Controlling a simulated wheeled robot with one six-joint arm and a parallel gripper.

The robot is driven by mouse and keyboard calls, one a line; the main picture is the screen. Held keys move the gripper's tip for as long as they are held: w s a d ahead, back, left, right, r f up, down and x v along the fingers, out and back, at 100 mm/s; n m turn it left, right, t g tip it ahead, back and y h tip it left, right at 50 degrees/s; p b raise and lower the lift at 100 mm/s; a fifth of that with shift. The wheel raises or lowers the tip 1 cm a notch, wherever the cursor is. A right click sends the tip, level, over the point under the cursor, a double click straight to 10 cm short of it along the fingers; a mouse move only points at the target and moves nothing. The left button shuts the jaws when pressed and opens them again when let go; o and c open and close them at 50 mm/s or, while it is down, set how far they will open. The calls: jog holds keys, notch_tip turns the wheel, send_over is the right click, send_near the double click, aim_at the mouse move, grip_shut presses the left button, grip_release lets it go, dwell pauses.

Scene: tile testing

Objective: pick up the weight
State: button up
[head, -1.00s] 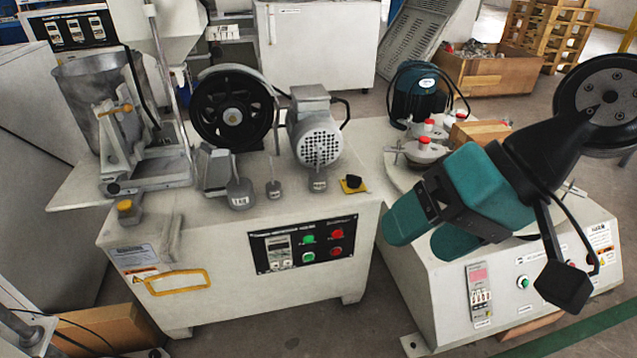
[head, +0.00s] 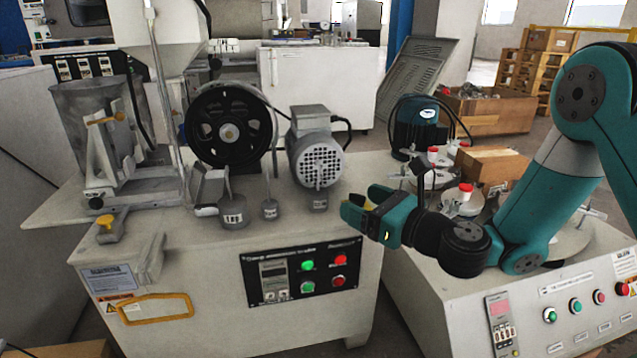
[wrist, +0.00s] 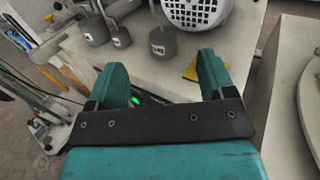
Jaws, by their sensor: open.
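Three grey weights with hooked stems stand in a row on the white machine's top. The largest weight, with a white label (head: 233,213), is at the left; a small weight (head: 270,209) is in the middle, and another small weight (head: 319,203) is at the right, below the motor. In the wrist view the largest (wrist: 93,30), the middle (wrist: 120,38) and the right weight (wrist: 163,44) show beyond the fingers. My gripper (head: 357,208) is open and empty, to the right of the weights and apart from them. Its spread fingers show in the wrist view (wrist: 163,78).
A grey motor (head: 317,150) and a black wheel (head: 228,130) stand behind the weights. A yellow piece (wrist: 192,70) lies near my right finger. A second machine with a cardboard box (head: 490,167) stands at the right.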

aim_at(318, 183)
jog(key=x, duration=0.5)
jog(key=shift+w+a, duration=0.15)
jog(key=shift+a, duration=0.15)
jog(key=x, duration=0.1)
jog(key=b+x, duration=0.1)
jog(key=x, duration=0.3)
jog(key=shift+w+a+f+b, duration=0.1)
jog(key=shift+w+f+b, duration=0.15)
jog(key=shift+b, duration=0.15)
jog(key=shift+w+a+r, duration=0.1)
jog(key=shift+w+a, duration=0.1)
jog(key=shift+a, duration=0.1)
jog(key=c, duration=1.1)
jog(key=shift+c, duration=1.1)
jog(key=shift+r, duration=0.15)
